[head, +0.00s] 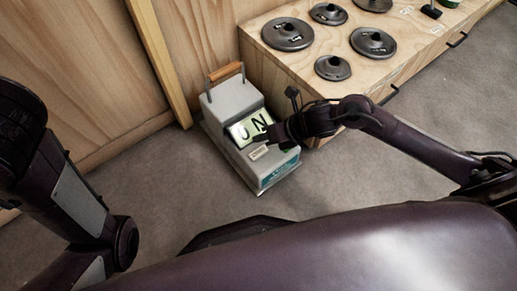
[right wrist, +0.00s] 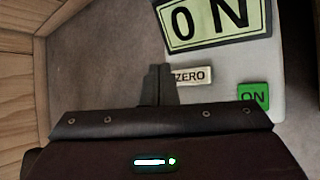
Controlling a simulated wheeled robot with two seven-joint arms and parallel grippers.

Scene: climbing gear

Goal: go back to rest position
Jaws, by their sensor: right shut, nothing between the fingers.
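My right gripper (head: 262,139) is over the front of a grey box-shaped device (head: 222,98) on the floor. In the right wrist view its fingers (right wrist: 158,78) are together and empty, beside the left end of a pale button marked ZERO (right wrist: 194,76). I cannot tell whether they touch it. A lit display (right wrist: 215,18) reads "0 N", and a green ON button (right wrist: 253,96) is at the right. My left arm (head: 70,190) is at the left of the head view; its gripper is not in view.
A wooden bench (head: 290,75) with several round dark metal pieces (head: 287,34) stands behind and right of the device. A wooden wall (head: 90,60) is at the back left. Grey carpet (head: 155,175) is clear left of the device. The device has an orange-brown handle (head: 225,71).

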